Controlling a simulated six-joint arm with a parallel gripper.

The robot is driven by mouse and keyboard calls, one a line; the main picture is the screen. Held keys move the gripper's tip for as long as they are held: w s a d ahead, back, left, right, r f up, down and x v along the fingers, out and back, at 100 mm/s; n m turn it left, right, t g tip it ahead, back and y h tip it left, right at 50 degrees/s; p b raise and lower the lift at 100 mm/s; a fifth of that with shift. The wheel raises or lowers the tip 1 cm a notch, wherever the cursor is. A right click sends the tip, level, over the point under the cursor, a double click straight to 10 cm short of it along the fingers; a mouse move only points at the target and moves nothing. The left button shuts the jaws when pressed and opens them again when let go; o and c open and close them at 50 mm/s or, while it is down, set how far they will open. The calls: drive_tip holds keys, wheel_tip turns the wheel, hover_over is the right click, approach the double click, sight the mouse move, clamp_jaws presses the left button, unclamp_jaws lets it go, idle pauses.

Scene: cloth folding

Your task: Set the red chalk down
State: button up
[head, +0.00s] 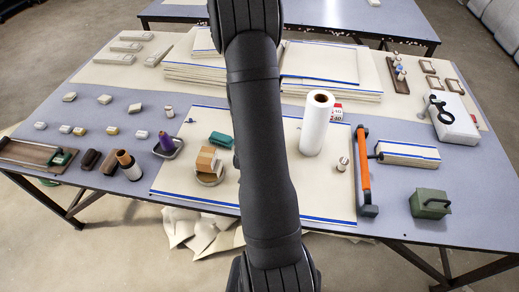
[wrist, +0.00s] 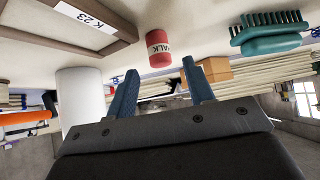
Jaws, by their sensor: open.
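The red chalk (wrist: 158,48) is a small red cylinder with a pale label showing part of the word CHALK. In the wrist view it appears against the cream cloth, in line with the gap between my fingertips. My gripper (wrist: 158,72) is open, with blue-grey fingers spread on both sides of the chalk and a visible gap on each side. It holds nothing. In the head view my dark arm crosses the middle of the table and hides both gripper and chalk. The cream cloth (head: 330,200) with blue edges lies flat on the table.
A white roll (head: 316,125) stands right of my arm; it also shows in the wrist view (wrist: 80,105). A teal brush (head: 219,139) and a tan block (head: 208,160) lie left of it. An orange-handled tool (head: 364,170) lies at right. Cloth stacks (head: 330,65) are behind.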

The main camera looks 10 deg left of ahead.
drive_tip(key=shift+o, duration=0.4)
drive_tip(key=v, duration=0.6)
drive_tip(key=shift+s+r, duration=0.25)
drive_tip(key=w+a+r+n+g+y, duration=0.1)
drive_tip(key=w+a+n+g+y, duration=0.1)
drive_tip(key=w+a+n+g, duration=0.35)
drive_tip(key=w+d+r+n+g+h, duration=0.2)
drive_tip(key=w+d+r+n+g, duration=0.15)
drive_tip(key=d+r+n, duration=0.45)
drive_tip(key=shift+n, duration=0.45)
drive_tip(key=f, duration=0.3)
drive_tip(key=a+f, duration=0.1)
drive_tip(key=f, duration=0.3)
drive_tip(key=a+f, duration=0.1)
drive_tip(key=f, duration=0.3)
drive_tip(key=shift+s+f, duration=0.1)
drive_tip(key=shift+s, duration=0.2)
drive_tip(key=shift+w+a+f, duration=0.1)
drive_tip(key=shift+a+f, duration=0.05)
drive_tip(key=shift+f, duration=1.45)
drive_tip(key=shift+a+f, duration=0.1)
drive_tip(key=shift+f, duration=1.45)
drive_tip(key=shift+c, duration=0.2)
